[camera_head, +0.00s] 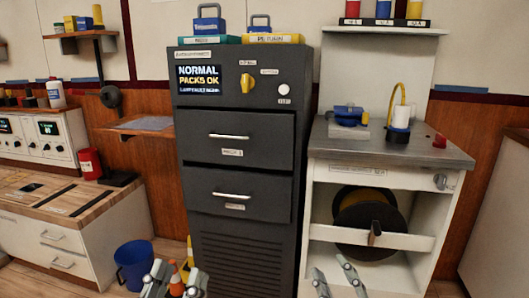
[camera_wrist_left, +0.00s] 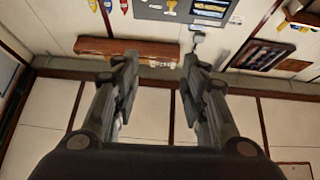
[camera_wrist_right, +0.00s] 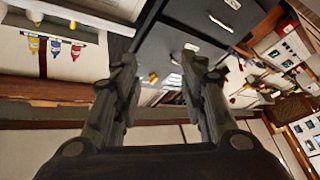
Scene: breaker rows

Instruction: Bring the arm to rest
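My left gripper (camera_head: 174,280) is at the bottom of the head view, in front of the foot of the dark cabinet. Its fingers stand apart with nothing between them in the left wrist view (camera_wrist_left: 158,85). My right gripper (camera_head: 337,280) is at the bottom of the head view, in front of the white workbench. Its fingers also stand apart and empty in the right wrist view (camera_wrist_right: 160,85). Both grippers are clear of the furniture as far as I can see. Most of both arms is out of view.
The dark cabinet (camera_head: 240,170) has two closed drawers and a screen reading "NORMAL PACKS OK". The workbench (camera_head: 440,150) on the right carries a blue tool and a cable reel below. A blue bucket (camera_head: 134,263) and an orange cone (camera_head: 176,280) stand on the floor, lower left.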

